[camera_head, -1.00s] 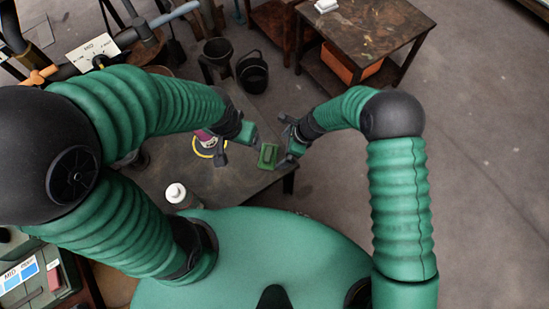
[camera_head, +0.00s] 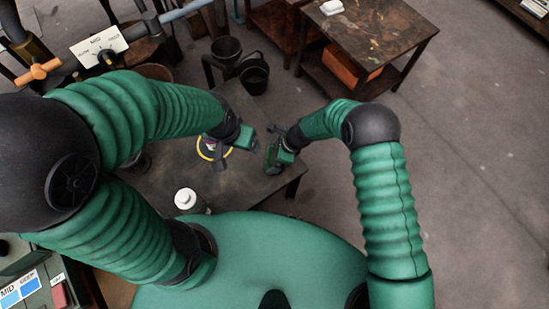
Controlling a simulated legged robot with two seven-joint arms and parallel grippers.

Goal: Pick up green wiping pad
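The green wiping pad (camera_head: 271,157) is a small dark-green block near the right end of the dark table. My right gripper (camera_head: 272,149) is right at it, with its fingers apart on either side, partly covering it. I cannot see clearly whether they touch the pad. My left gripper (camera_head: 237,156) hangs over the table to the left of the pad, fingers apart, with nothing seen between them.
A round item with a yellow rim (camera_head: 203,154) lies partly hidden behind my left gripper. A white-capped bottle (camera_head: 186,199) stands at the table's near edge. Black buckets (camera_head: 254,76) stand beyond the table. A brown workbench (camera_head: 372,32) is at the back right. Floor on the right is clear.

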